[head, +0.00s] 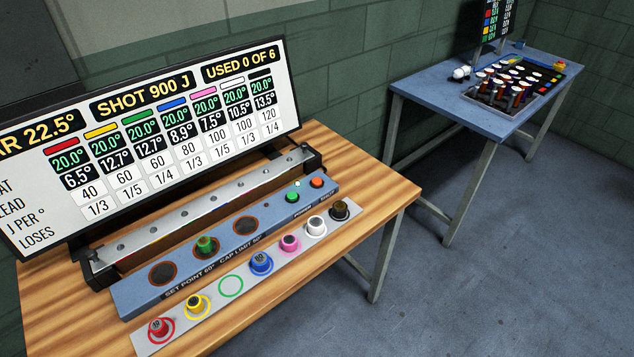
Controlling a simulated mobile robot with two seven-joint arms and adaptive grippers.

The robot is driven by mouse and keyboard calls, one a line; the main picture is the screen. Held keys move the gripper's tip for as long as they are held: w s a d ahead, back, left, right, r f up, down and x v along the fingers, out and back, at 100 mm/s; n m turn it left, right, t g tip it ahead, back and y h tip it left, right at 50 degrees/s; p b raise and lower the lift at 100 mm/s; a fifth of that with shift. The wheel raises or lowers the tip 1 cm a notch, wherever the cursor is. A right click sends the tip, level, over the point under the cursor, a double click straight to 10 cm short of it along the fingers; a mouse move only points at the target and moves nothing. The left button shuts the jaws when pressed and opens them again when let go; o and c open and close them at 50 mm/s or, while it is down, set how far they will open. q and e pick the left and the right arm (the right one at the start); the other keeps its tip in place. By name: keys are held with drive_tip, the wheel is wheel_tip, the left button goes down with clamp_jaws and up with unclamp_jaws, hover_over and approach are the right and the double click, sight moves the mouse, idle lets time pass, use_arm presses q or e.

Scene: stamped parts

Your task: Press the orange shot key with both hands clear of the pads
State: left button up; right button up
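The orange shot key (317,183) is a small round button at the right end of the blue panel (140,299). A green key (292,197) sits left of it. The panel has three dark round pads: a left pad (163,274), a middle one mostly covered by a green stamped part (205,246), and a bare right pad (246,225). Neither gripper shows in the head view, and no hand is over the pads or the key.
A grey strip (212,305) in front holds red, yellow, blue, pink, white and dark parts; its green ring (231,286) is empty. A display (150,135) reading "USED 0 OF 6" stands behind. A blue table (430,88) with a tray of parts is at back right.

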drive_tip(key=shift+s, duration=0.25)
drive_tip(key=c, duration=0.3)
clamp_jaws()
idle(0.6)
